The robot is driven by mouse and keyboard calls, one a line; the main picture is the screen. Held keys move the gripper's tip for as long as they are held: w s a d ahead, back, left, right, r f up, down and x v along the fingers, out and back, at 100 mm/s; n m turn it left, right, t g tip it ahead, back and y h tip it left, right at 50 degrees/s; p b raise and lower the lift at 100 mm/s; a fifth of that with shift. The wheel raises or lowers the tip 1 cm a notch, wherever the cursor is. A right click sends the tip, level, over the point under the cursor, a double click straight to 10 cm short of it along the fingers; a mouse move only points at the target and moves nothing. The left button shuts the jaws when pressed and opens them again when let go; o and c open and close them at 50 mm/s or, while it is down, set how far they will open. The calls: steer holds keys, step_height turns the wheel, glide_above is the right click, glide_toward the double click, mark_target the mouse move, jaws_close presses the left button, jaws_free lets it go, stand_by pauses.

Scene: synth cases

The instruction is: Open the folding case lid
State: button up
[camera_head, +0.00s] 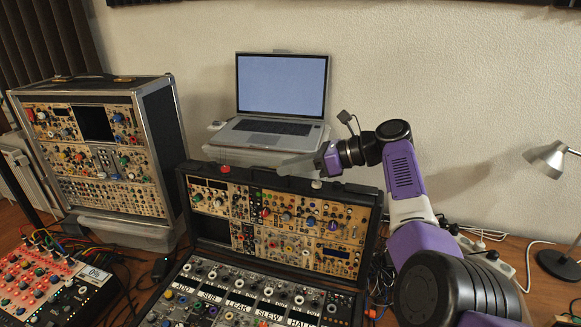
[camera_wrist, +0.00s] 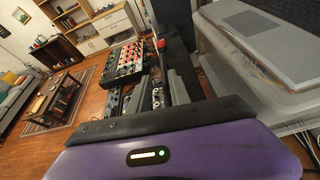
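The folding case (camera_head: 279,222) stands open on the table. Its upper half, the lid, stands up and leans back. Knobs and panels fill its inner face. The lower half (camera_head: 238,297) lies in front with a row of labelled modules. My gripper (camera_head: 306,168) is at the right part of the lid's top edge. In the wrist view, two grey fingers of my gripper (camera_wrist: 163,88) stand apart, with a dark strip, apparently the lid rim, between them. I cannot tell whether either finger touches it.
A laptop (camera_head: 281,89) stands on a grey stand just behind the lid. A tall module case (camera_head: 104,152) is at left, with a red-knobbed panel (camera_head: 32,275) in front. A lamp (camera_head: 549,158) and cables are at right.

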steer(key=shift+d, duration=0.1)
steer(key=shift+p+v, duration=0.9)
steer(key=shift+v, duration=0.35)
steer(key=shift+s+d+r+p, duration=0.1)
steer(key=shift+d+r+p, duration=0.25)
steer(key=shift+d, duration=0.65)
steer(key=shift+w+d+r+p, duration=0.15)
steer(key=shift+d+p, duration=0.35)
steer(key=shift+d, duration=0.55)
steer(key=shift+s+d+r+p, duration=0.15)
steer(key=shift+d+r+p, duration=0.25)
steer(key=shift+d, duration=0.6)
steer(key=shift+p, duration=0.5)
